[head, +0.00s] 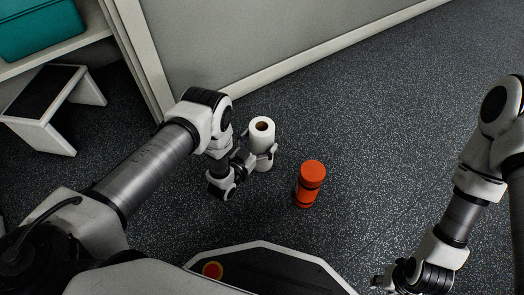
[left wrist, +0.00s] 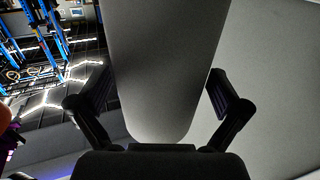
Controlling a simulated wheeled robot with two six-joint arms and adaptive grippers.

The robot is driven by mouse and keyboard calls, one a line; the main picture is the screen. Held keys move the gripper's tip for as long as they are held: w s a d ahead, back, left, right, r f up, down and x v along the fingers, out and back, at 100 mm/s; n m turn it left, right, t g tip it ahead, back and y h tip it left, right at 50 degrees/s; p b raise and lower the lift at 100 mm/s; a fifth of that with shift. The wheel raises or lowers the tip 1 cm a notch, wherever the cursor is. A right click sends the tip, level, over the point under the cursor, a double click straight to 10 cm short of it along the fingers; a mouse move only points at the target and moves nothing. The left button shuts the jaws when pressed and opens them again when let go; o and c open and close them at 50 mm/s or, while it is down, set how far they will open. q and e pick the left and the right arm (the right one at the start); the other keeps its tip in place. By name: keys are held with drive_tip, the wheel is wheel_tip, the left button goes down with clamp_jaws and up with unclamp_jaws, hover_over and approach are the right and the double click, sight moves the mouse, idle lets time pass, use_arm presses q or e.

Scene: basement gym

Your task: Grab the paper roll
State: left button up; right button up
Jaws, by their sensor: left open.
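The white paper roll (head: 262,137) stands upright on the dark floor, with its brown core visible on top. My left gripper (head: 259,152) is open at the roll, with a finger on either side of it. In the left wrist view the roll (left wrist: 165,65) fills the space between the two open fingers of the left gripper (left wrist: 160,85). The right finger looks close to the roll's side; contact cannot be told. My right gripper (head: 383,281) is at the bottom right, far from the roll, and its jaws are too unclear to read.
An orange-red cylinder (head: 311,180) with dark bands stands on the floor right of the roll. A grey wall panel (head: 270,45) lies behind. A small white step stool (head: 55,110) and a shelf with a teal bin (head: 38,28) are at left. Floor at right is clear.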

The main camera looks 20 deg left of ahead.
use_arm(q)
drive_tip(key=shift+w, duration=0.25)
drive_tip(key=shift+r, duration=0.1)
drive_tip(key=c, duration=1)
drive_tip(key=shift+r, duration=0.1)
